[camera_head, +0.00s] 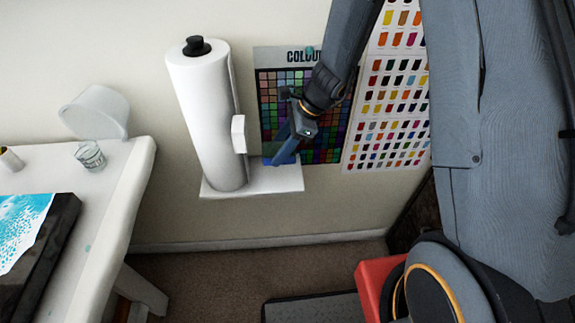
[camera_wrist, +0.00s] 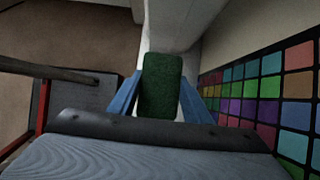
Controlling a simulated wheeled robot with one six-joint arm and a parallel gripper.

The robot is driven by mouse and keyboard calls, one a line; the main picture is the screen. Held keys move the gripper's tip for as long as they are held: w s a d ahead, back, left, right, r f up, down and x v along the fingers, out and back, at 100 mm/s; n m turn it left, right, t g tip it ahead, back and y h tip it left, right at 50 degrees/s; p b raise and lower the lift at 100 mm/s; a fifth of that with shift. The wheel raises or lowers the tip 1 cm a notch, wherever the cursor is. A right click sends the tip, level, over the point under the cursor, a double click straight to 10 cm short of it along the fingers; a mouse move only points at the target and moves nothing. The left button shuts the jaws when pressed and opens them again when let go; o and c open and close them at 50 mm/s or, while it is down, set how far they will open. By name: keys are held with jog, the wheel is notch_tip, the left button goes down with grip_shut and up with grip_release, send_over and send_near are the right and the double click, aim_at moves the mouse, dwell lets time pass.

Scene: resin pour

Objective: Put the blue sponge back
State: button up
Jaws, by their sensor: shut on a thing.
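My gripper (camera_head: 281,155) points down and left beside the paper roll, with its blue fingers on either side of a small block. In the wrist view my gripper (camera_wrist: 160,95) is shut on this block, and its dark green face (camera_wrist: 162,85) shows between the fingers. In the head view a bit of blue, which looks like the blue sponge (camera_head: 268,160), shows at the fingertips. It is over the right part of the white wall shelf (camera_head: 286,181). I cannot tell whether it touches the shelf. Most of the sponge is hidden by the fingers.
A tall white paper roll (camera_head: 205,125) stands on the shelf, close left of my gripper. A colour chart (camera_head: 330,140) hangs on the wall just behind. A white table (camera_head: 125,185) with a glass (camera_head: 90,156) stands at the left. A red thing (camera_head: 375,285) is low at right.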

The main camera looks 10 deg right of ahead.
notch_tip(320, 180, down, 5)
jog(key=shift+d+f+p, duration=0.1)
jog(key=shift+d+p, duration=0.05)
jog(key=shift+p, duration=0.15)
jog(key=shift+f+p, duration=0.35)
jog(key=shift+f, duration=1.6)
jog(key=o, duration=0.9)
jog(key=shift+f, duration=0.1)
jog(key=shift+o, duration=0.3)
